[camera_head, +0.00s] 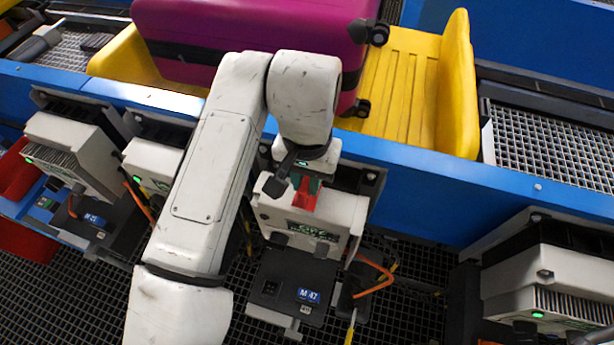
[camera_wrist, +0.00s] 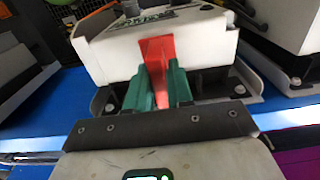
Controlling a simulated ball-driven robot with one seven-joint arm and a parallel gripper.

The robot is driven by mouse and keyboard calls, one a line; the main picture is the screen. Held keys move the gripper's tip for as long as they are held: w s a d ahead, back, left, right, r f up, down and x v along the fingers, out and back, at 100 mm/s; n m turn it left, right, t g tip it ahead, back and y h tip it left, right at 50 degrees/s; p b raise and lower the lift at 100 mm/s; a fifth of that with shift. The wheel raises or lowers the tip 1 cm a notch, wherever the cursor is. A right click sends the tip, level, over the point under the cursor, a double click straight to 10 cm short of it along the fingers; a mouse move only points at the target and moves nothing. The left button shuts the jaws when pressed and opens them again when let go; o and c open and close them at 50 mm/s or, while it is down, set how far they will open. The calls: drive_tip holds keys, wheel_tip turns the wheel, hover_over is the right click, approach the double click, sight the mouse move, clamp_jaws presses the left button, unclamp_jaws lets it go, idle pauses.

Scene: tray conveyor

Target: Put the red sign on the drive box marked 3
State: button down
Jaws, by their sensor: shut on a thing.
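The red sign (camera_wrist: 157,58) is a small flat piece that widens towards its far end in the wrist view. My gripper (camera_wrist: 158,92) has green fingers shut on its narrow end. In the head view the red sign (camera_head: 305,196) is partly hidden by my gripper (camera_head: 303,182) and sits over the top of a white drive box (camera_head: 335,226). The same drive box (camera_wrist: 205,52) lies behind the sign in the wrist view. I cannot tell whether the sign touches it. No mark 3 is readable on this box.
A black unit with a blue M 47 label (camera_head: 309,296) is below this box. More drive boxes stand at left (camera_head: 148,163) and right (camera_head: 548,285) along the blue conveyor rail (camera_head: 425,180). A yellow tray (camera_head: 460,85) carries a magenta suitcase (camera_head: 240,30) behind my arm.

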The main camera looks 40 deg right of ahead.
sight(308, 180)
drive_tip(key=shift+f, duration=0.45)
drive_tip(key=shift+f, duration=0.1)
drive_tip(key=shift+f, duration=0.15)
drive_tip(key=c, duration=1)
unclamp_jaws()
wheel_tip(308, 180, up, 13)
drive_tip(key=b, duration=0.1)
drive_tip(key=shift+f+b, duration=0.2)
drive_tip(key=shift+b, duration=0.1)
drive_tip(key=shift+s+f, duration=0.1)
